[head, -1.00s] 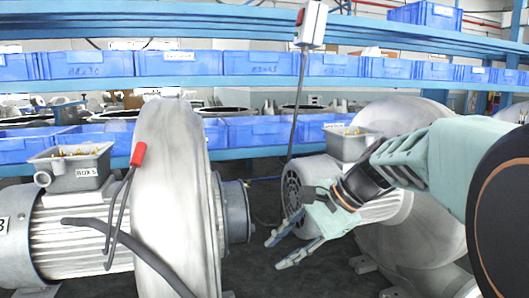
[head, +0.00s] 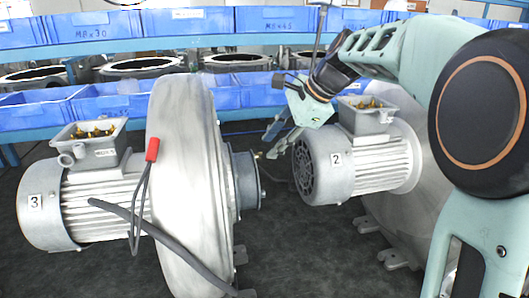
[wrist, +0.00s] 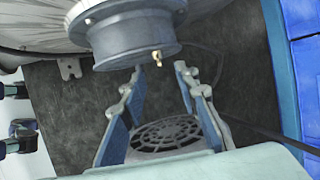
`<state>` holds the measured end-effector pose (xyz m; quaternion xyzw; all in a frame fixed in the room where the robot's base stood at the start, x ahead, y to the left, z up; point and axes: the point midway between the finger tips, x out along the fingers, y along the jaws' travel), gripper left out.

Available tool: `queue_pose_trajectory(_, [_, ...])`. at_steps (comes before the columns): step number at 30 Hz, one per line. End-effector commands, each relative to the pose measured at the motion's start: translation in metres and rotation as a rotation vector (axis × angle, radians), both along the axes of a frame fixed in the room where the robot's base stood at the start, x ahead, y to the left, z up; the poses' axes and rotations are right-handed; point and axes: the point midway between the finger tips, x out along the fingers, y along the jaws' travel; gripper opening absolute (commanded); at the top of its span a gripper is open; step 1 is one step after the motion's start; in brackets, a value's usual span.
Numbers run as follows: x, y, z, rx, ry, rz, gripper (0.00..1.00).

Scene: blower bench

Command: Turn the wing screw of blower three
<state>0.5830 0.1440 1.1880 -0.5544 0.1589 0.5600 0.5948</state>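Blower three (head: 190,190) stands at the left, its grey motor (head: 95,210) labelled 3. A round grey flange (head: 245,180) on its right side faces the gap between the blowers. In the wrist view, a small brass wing screw (wrist: 157,58) sits at the lower rim of this flange (wrist: 130,35). My gripper (head: 270,145) is behind and slightly right of the flange in the head view. In the wrist view my gripper (wrist: 158,72) is open and empty, and the screw appears just beyond and between its fingertips. The remaining distance cannot be told.
Blower two (head: 350,165) stands close at the right; its fan grille (wrist: 168,132) shows between my fingers. A red-handled cable (head: 152,150) hangs on blower three. Blue bins (head: 185,22) line the shelf behind. Dark floor (head: 300,260) is clear in front.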

Motion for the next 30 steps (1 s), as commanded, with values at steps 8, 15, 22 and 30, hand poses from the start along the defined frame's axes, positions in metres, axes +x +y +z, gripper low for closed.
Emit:
queue_pose_trajectory(8, [0.013, 0.02, -0.033, 0.001, 0.001, 0.002, 0.29])
queue_pose_trajectory(15, [0.015, 0.024, -0.039, 0.001, 0.0, 0.0, 0.29])
queue_pose_trajectory(22, [0.015, 0.024, -0.039, 0.001, 0.0, 0.0, 0.21])
queue_pose_trajectory(30, [0.015, 0.024, -0.039, 0.001, 0.0, 0.0, 0.0])
